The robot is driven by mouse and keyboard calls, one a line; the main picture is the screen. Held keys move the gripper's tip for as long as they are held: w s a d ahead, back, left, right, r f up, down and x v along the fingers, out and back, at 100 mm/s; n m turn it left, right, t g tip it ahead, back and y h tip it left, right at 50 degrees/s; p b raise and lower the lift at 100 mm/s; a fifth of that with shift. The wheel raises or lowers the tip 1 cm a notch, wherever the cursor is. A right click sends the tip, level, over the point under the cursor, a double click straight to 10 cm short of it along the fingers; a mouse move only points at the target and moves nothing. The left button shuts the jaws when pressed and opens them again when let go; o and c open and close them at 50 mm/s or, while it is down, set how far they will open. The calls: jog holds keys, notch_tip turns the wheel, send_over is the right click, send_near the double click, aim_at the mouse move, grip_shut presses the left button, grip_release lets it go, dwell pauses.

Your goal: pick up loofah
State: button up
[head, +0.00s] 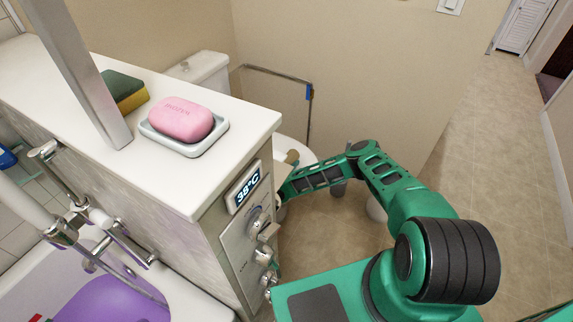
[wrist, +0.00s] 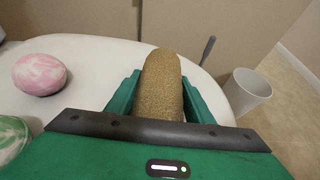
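The loofah is a brown, rough-textured cylinder with a rounded end. In the wrist view the loofah (wrist: 160,85) lies between the two green fingers of my gripper (wrist: 160,98), pointing away from the palm over a white surface. The fingers flank it closely on both sides; whether they press on it I cannot tell. In the head view a small tan part of the loofah (head: 292,157) shows at the end of my arm, over the white toilet lid, and the fingers are mostly hidden behind the counter corner.
A pink-and-white soap (wrist: 40,74) and a green round item (wrist: 10,138) sit left of my gripper. A white bin (wrist: 246,91) stands right on the floor. The counter (head: 220,140) holds a pink soap (head: 181,119) in a dish and a sponge (head: 124,90). Floor at right is clear.

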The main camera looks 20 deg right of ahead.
jog(key=c, duration=0.3)
jog(key=shift+c, duration=0.2)
